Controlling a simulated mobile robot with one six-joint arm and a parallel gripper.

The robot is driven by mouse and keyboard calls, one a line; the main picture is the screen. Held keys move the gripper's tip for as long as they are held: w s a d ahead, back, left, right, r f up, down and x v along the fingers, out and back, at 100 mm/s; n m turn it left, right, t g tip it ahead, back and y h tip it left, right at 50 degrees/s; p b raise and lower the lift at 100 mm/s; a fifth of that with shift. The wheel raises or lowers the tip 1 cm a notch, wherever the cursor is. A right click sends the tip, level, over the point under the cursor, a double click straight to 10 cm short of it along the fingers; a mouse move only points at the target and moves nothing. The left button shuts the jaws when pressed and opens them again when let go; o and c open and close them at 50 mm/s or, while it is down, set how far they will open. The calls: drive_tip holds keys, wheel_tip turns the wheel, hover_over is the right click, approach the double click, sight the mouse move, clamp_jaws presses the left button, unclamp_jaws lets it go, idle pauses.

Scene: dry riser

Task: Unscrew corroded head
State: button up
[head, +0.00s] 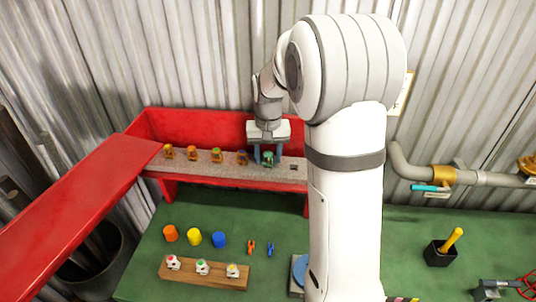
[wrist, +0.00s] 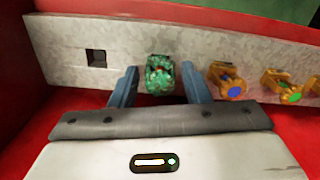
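The corroded head (head: 268,159) is a green, crusted fitting at the right of the row on the grey ledge of the red rack. In the wrist view the corroded head (wrist: 160,75) sits between the two blue-grey fingers of my gripper (wrist: 161,86). A gap shows on each side of it, so the fingers are open around it and appear not to touch it. In the head view my gripper (head: 268,152) points down at the head from above. How deep the fingers reach beside it is hard to tell.
Several orange-brown heads with coloured centres, the nearest one blue (wrist: 227,80), stand beside it along the grey ledge (wrist: 200,50). An empty square hole (wrist: 96,57) is on the other side. Coloured caps (head: 194,237) and a wooden block (head: 203,274) with white fittings lie on the green bench.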

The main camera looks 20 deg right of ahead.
sight(268, 153)
drive_tip(key=c, duration=0.8)
drive_tip(key=o, duration=0.6)
drive_tip(key=shift+n, duration=0.5)
drive_tip(key=shift+c, duration=0.2)
drive_tip(key=c, duration=0.5)
drive_tip(key=shift+r, duration=0.1)
drive_tip(key=shift+c, duration=0.2)
drive_tip(key=shift+r, duration=0.1)
drive_tip(key=shift+r+p, duration=1.1)
drive_tip(key=shift+r, duration=0.25)
drive_tip(key=shift+r+p, duration=1.75)
drive_tip(key=shift+r, duration=0.75)
